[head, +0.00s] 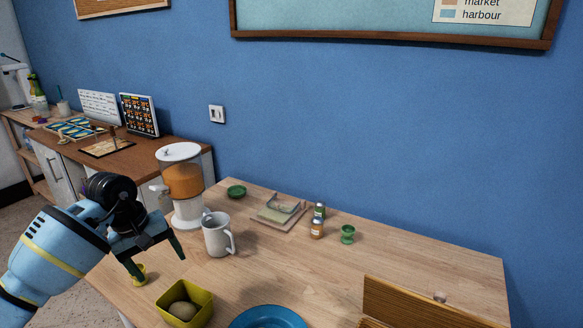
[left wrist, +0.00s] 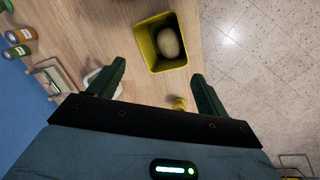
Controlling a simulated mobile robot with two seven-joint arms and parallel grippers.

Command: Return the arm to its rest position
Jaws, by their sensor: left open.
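My left gripper (head: 156,262) is open and empty, held above the left end of the wooden table (head: 400,262). In the left wrist view its two dark green fingers (left wrist: 160,78) are spread wide with nothing between them. A yellow-green square bin (head: 200,312) with a round tan item (head: 182,311) in it stands near the gripper, and the bin also shows in the left wrist view (left wrist: 154,56). A white mug (head: 215,236) stands just right of the gripper. My right gripper is not in view.
A juice dispenser (head: 181,182) stands behind the mug. A small yellow cup (head: 139,274) is below the gripper.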

